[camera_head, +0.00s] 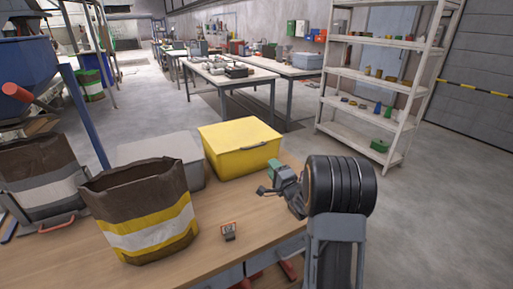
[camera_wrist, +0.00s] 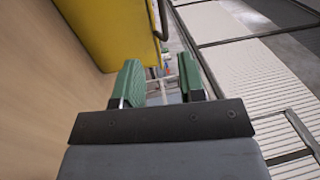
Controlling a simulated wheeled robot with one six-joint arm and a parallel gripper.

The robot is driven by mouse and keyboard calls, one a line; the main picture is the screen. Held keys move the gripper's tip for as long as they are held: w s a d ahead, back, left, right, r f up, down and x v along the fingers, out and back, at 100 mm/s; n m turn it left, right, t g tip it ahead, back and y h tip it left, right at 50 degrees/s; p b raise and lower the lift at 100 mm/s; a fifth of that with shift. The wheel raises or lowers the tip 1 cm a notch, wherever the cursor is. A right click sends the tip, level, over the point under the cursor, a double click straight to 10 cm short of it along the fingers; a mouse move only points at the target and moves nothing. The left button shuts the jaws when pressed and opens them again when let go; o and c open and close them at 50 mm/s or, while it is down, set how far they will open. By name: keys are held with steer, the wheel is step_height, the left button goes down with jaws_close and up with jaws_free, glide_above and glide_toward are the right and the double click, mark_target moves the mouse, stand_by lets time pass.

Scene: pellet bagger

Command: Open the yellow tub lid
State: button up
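The yellow tub (camera_head: 238,158) stands on the wooden table in the head view, with its yellow lid (camera_head: 238,133) down on top. A dark handle (camera_head: 254,147) shows on its front side. In the wrist view the tub (camera_wrist: 107,32) fills the upper left, and the dark handle (camera_wrist: 160,18) shows at its right edge. My gripper (camera_head: 268,182) is in front of and below the tub's right front, apart from it. In the wrist view its two green fingers (camera_wrist: 160,82) are spread with a gap between them and nothing held.
A grey box (camera_head: 165,150) stands left of the tub. An open brown, white and yellow bag (camera_head: 147,215) stands on the table (camera_head: 205,262) at front left. A white shelf (camera_head: 375,75) is beyond, at right.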

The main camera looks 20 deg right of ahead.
mark_target(257, 146)
steer(key=w, duration=0.4)
steer(key=w+a+r, duration=0.1)
steer(key=w, duration=0.4)
steer(key=w+r+p, duration=0.1)
steer(key=w, duration=0.3)
steer(key=shift+w+a+r, duration=0.2)
steer(key=shift+r, duration=0.05)
steer(key=shift+c, duration=0.4)
jaws_close()
